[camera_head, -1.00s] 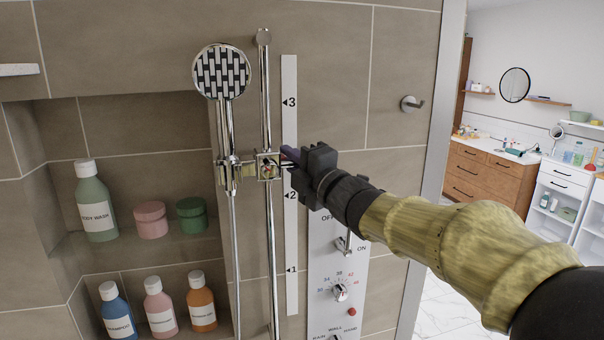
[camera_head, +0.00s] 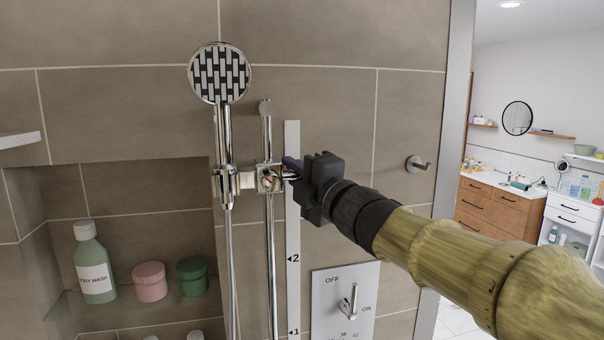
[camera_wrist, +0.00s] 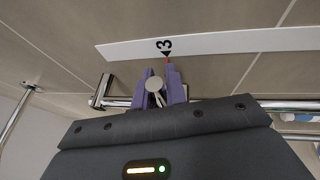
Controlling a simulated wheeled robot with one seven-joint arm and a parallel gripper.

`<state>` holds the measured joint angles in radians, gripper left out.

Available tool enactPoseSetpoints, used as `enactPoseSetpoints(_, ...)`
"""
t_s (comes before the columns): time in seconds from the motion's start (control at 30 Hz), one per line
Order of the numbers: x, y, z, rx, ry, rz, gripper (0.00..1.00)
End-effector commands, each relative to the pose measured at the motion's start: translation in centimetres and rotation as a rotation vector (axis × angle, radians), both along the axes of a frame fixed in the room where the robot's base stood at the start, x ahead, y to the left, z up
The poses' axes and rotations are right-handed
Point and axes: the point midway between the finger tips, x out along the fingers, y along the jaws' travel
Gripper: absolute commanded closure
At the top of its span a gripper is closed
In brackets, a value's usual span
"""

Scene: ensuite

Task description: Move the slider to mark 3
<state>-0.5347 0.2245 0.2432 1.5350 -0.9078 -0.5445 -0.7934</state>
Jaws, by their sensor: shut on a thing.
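The chrome slider (camera_head: 270,178) sits on the vertical shower rail (camera_head: 271,260) and carries the hand shower (camera_head: 219,73). My gripper (camera_head: 292,170) reaches in from the right, its purple fingers shut on the slider's round knob, which shows between the fingers in the wrist view (camera_wrist: 154,84). The white scale strip (camera_head: 293,220) stands right of the rail. In the head view, mark 3 is hidden behind my gripper; marks 2 and 1 show below. In the wrist view, mark 3 (camera_wrist: 164,44) is visible, and a small red tip lies very close to its black arrow, nearly in line.
A control panel (camera_head: 345,305) with a lever is below my gripper. A hook (camera_head: 418,164) is on the wall to the right. A niche at left holds a body wash bottle (camera_head: 94,265) and pink and green jars. The wall above the rail is clear.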

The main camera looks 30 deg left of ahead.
Motion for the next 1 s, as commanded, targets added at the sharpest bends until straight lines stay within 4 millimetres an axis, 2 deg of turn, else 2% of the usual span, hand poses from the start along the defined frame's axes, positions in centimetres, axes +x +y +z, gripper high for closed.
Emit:
enactPoseSetpoints(0.2, -0.2, 0.0, 0.4, 0.006, -0.005, 0.003, 1.0)
enactPoseSetpoints(0.23, -0.2, 0.0, 0.4, 0.006, -0.005, 0.003, 0.85)
enactPoseSetpoints(0.33, -0.1, 0.0, 0.3, 0.005, -0.004, 0.002, 0.65)
enactPoseSetpoints(0.73, -0.1, -0.6, -0.1, 0.001, -0.002, -0.002, 0.65)
enactPoseSetpoints(0.87, -0.6, -1.8, -0.5, 0.002, -0.003, -0.003, 0.65)
enactPoseSetpoints(1.0, -1.5, -4.1, -1.0, 0.002, -0.004, -0.004, 0.65)
